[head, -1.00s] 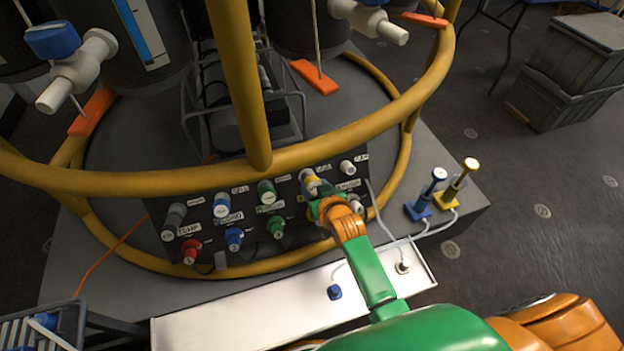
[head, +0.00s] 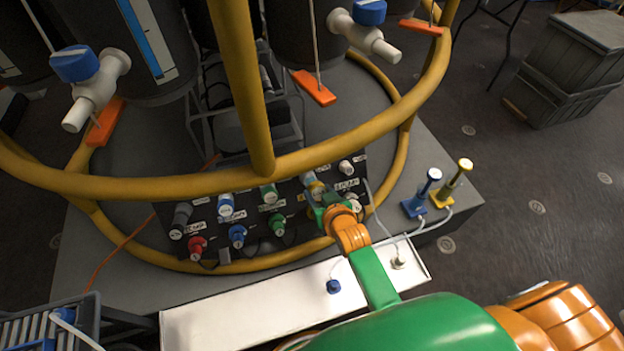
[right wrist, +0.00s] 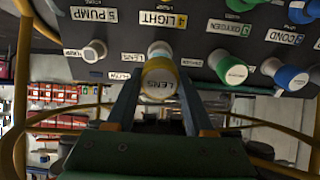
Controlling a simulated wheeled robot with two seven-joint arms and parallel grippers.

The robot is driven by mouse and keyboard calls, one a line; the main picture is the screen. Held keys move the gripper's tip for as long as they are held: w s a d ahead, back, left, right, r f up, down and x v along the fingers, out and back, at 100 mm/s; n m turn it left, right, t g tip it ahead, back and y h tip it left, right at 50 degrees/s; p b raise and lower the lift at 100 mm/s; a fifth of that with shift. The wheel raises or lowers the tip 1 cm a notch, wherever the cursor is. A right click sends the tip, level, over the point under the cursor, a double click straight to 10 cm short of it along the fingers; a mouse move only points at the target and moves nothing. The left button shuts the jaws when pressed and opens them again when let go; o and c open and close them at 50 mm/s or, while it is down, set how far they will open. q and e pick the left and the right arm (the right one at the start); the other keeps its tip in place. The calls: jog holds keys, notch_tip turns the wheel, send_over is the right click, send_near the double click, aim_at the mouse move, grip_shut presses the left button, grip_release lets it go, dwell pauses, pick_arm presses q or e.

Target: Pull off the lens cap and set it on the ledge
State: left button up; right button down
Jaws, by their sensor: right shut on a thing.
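The lens cap (right wrist: 160,84), a yellow round piece with a pale face marked LENS, sits between the fingers of my right gripper (right wrist: 158,98) in the right wrist view. The gripper is shut on it. Behind it is a pale cylindrical fitting (right wrist: 159,48) below the label 4 LIGHT; I cannot tell whether cap and fitting still touch. In the head view my right gripper (head: 318,200) is at the right part of the dark panel (head: 262,247), partly covering the cap. The long white ledge (head: 240,315) lies in front of the panel. My left gripper is not in view.
A yellow rail (head: 150,187) curves above the panel, with a yellow post (head: 240,90). Several coloured connectors sit on the panel. A blue plug (head: 333,287) and a pale socket (head: 398,263) are on the ledge's right part; its left part is clear.

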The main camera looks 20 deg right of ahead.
jog(key=shift+s+r+p, duration=0.4)
jog(key=shift+s+p, duration=0.1)
dwell(0.3)
